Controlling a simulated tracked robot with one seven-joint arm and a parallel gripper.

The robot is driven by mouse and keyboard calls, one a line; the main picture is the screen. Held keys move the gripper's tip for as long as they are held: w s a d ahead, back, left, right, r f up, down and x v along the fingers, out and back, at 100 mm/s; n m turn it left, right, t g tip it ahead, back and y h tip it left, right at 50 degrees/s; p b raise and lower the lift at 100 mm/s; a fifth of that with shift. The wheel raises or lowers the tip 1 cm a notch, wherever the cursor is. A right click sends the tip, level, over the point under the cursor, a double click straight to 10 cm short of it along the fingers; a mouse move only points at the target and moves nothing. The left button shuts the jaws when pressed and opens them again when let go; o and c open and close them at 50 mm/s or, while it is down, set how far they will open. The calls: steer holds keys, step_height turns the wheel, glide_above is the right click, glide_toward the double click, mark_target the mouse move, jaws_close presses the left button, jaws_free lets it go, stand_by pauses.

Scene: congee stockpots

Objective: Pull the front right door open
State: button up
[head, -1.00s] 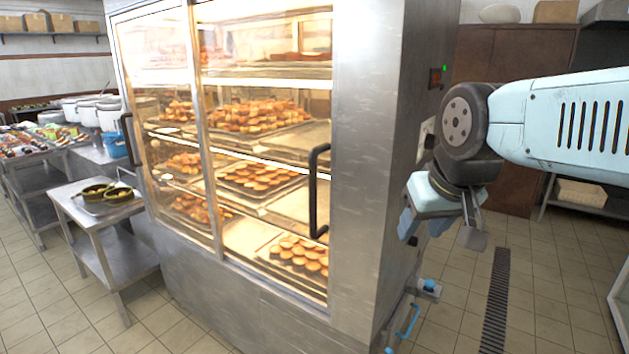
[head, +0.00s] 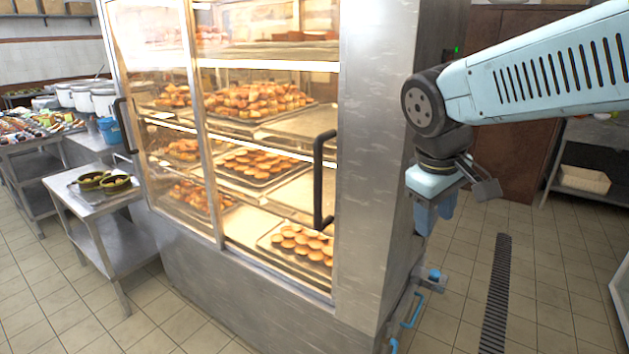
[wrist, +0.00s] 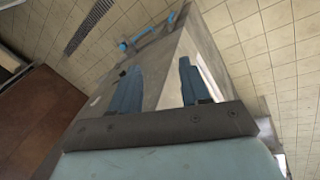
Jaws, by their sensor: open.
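The front right door (head: 265,150) of the steel display cabinet is a glass panel with a black vertical bar handle (head: 318,180) near its right edge. The door looks shut. Trays of round pastries show behind the glass. My gripper (head: 432,215) is to the right of the handle, beside the cabinet's right side wall, and apart from the handle. Its blue fingers point down. In the wrist view my gripper (wrist: 155,85) is open and empty, with the cabinet's steel body (wrist: 172,72) and floor tiles beyond the fingers.
The front left door (head: 155,130) has its own black handle (head: 124,125). A steel side table (head: 95,195) with green pans stands at the left. A blue pipe fitting (head: 415,310) sits low on the cabinet's right side. Tiled floor with a drain grate (head: 497,290) is clear at right.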

steer(key=w+a+f+n+g+h, duration=0.1)
steer(key=w+a+n+h, duration=0.25)
steer(key=w+n, duration=0.2)
steer(key=n+t+h, duration=0.8)
steer(key=n+t, duration=0.2)
steer(key=n, duration=0.5)
glide_toward(318, 180)
steer(key=x, duration=1.1)
steer(key=shift+w+a+f, duration=0.25)
steer(key=shift+w+a, duration=0.05)
steer(key=shift+w, duration=0.05)
jaws_close()
